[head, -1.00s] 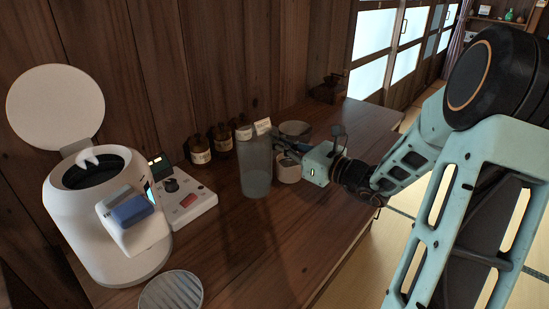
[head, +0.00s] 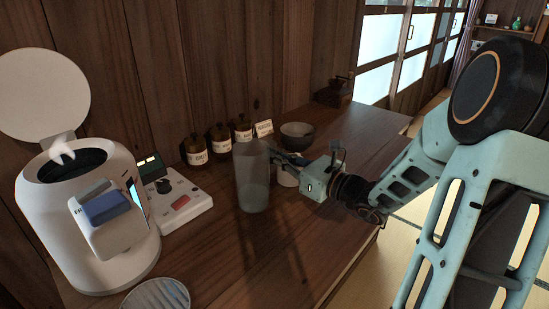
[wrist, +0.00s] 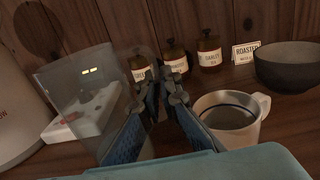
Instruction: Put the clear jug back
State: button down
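The clear jug (head: 252,180) is a tall, see-through vessel, upright, near the middle of the wooden counter. Its wide open top shows at the left in the wrist view (wrist: 75,90). My gripper (head: 275,153) comes from the right, level with the jug's upper half. In the wrist view its blue-padded fingers (wrist: 163,95) are close together at the jug's right side. They appear shut on that side of the jug; the exact contact is hidden. Whether the base touches the counter is unclear.
A white mug (wrist: 232,115) stands just right of my fingers, with a dark bowl (head: 297,136) behind. Several labelled brown jars (head: 219,139) line the wall beside a small sign (head: 264,128). A white open-lidded machine (head: 95,240), control box (head: 175,205) and round plate (head: 155,296) are left.

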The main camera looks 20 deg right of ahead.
jog(key=shift+f, duration=0.15)
jog(key=c, duration=2.2)
grip_release()
jog(key=shift+o, duration=0.2)
jog(key=shift+s+d+r, duration=0.1)
jog(key=shift+r, duration=0.1)
jog(key=p+v, duration=0.2)
jog(key=v, duration=0.9)
jog(key=shift+s+d, duration=0.2)
jog(key=shift+s, duration=0.1)
jog(key=shift+a, duration=0.1)
